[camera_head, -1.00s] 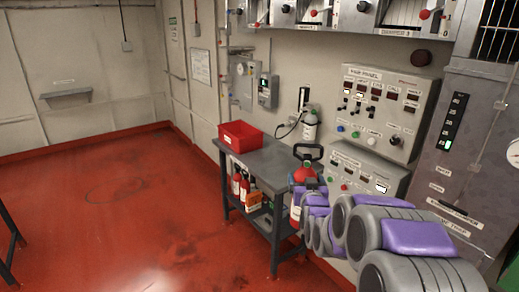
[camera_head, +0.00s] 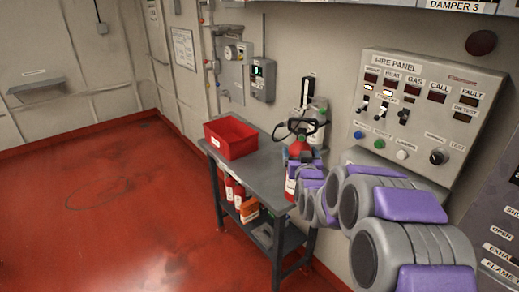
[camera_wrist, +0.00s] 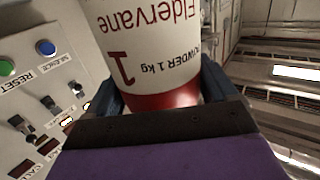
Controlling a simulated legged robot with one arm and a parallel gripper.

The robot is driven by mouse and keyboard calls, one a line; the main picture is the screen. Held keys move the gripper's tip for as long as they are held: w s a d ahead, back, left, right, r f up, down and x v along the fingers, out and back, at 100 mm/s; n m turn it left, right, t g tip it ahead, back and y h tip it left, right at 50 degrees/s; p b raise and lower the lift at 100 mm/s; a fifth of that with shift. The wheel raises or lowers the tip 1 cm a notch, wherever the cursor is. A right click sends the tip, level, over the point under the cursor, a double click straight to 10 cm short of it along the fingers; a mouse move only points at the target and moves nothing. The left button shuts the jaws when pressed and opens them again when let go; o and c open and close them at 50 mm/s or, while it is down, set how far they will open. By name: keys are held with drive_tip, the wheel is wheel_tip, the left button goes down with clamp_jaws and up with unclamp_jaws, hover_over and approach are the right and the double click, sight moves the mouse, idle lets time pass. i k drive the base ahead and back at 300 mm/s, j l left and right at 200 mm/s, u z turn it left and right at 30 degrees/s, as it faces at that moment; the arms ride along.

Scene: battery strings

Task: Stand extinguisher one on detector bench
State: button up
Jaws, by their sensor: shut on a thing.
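Extinguisher one (camera_head: 299,149) is red with a black handle and a white label. In the wrist view its label (camera_wrist: 150,40) shows a "1" and "POWDER 1 kg", with a red band at the end. My gripper (camera_wrist: 163,92) is shut around it; my arm hides part of it in the head view. In the head view, the held extinguisher appears in front of the right end of a grey bench (camera_head: 262,171). I cannot tell whether it touches the bench, nor read a name on the bench.
A red bin (camera_head: 231,139) occupies the bench's far left end; bare top lies to its right. Red extinguishers (camera_head: 234,192) and an orange box (camera_head: 249,208) sit on the lower shelf.

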sight(275, 179)
drive_tip(key=i+j, duration=0.15)
drive_tip(key=i, duration=0.55)
drive_tip(key=i+j, duration=0.1)
drive_tip(key=i, duration=0.65)
